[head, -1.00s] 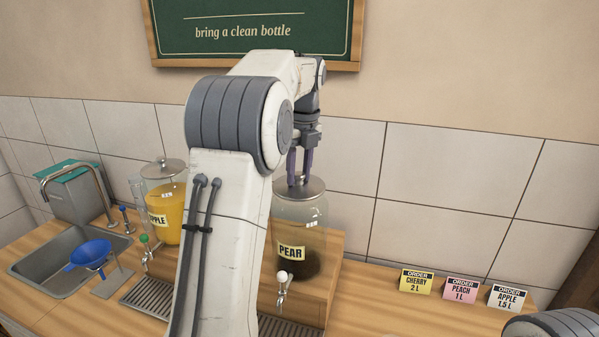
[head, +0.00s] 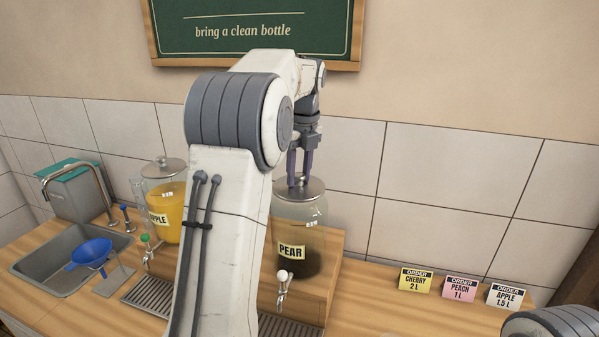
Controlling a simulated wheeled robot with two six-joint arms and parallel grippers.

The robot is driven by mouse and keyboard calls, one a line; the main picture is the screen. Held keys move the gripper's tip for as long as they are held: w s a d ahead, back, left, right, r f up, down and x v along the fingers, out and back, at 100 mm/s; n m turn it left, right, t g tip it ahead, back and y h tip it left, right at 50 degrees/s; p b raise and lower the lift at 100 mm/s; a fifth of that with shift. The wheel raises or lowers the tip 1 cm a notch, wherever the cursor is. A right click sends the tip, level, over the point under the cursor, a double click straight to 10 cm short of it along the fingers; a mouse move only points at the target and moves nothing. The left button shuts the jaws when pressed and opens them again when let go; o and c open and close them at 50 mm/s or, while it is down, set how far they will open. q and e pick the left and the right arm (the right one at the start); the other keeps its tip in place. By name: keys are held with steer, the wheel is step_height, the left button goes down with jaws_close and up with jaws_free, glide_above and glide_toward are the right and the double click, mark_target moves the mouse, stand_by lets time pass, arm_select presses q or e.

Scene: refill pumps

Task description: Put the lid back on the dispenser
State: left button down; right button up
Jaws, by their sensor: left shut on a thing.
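The dispenser labelled PEAR (head: 306,226) stands on a wooden riser, a glass jar with a white-handled tap and dark contents low inside. A round metal lid (head: 312,190) is at the top of its mouth and looks level. My left gripper (head: 299,180) points down over the lid with its fingers shut on the knob. Whether the lid is fully seated on the rim cannot be told. My left arm covers the left side of the dispenser. Part of my right arm shows at the lower right corner, but its gripper is out of view.
A dispenser labelled APPLE (head: 168,205) with orange juice and its own lid stands to the left. A sink (head: 60,262), a blue funnel (head: 91,252) on a stand and a drip tray (head: 148,291) are left. Order cards (head: 460,288) stand on the right counter.

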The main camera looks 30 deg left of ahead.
stand_by(0.4)
arm_select(q)
jaws_free()
stand_by(0.4)
steer(key=shift+r+p, duration=3.5)
steer(key=shift+p, duration=0.4)
jaws_close()
